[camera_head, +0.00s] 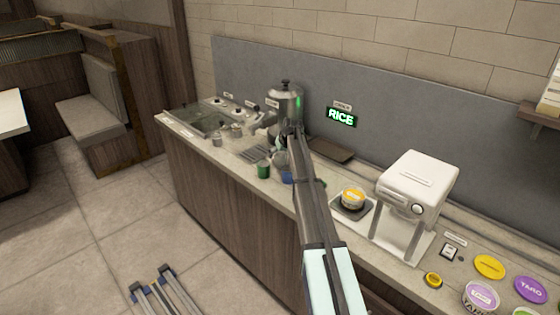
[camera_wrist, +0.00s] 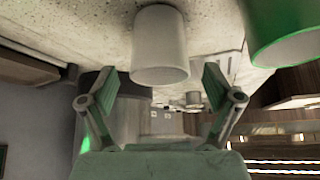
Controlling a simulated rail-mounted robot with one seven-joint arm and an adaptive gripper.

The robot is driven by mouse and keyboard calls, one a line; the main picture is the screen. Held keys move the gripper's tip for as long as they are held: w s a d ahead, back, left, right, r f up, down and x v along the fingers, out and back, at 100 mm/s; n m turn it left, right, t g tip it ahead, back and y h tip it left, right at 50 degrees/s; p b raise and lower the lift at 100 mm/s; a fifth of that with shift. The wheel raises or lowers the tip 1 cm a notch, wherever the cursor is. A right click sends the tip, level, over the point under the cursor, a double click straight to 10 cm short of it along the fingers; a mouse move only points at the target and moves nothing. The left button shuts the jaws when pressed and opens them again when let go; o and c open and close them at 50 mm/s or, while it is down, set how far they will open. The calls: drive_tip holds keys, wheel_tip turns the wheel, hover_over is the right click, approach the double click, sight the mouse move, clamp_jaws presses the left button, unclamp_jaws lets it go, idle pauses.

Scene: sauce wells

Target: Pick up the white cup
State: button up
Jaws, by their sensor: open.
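The white cup (camera_wrist: 160,45) hangs from the top of the wrist view, where the picture looks upside down, with the counter (camera_wrist: 100,28) above it. My open gripper (camera_wrist: 160,82) has one finger on each side of the cup's line, with clear gaps. The cup is ahead of the fingertips; I cannot tell how deep it sits between them. In the head view my gripper (camera_head: 284,138) is over the counter near the steel dispenser, and my arm hides much of that spot. The white cup is hard to make out there.
A green cup (camera_wrist: 285,30) stands close by in the wrist view; it also shows in the head view (camera_head: 263,169). A blue cup (camera_head: 286,177) is beside my arm. The steel dispenser (camera_head: 284,98) stands behind. A white machine (camera_head: 418,185) is to the right.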

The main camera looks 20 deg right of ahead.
drive_tip(key=c, duration=1.3)
drive_tip(key=shift+r, duration=0.2)
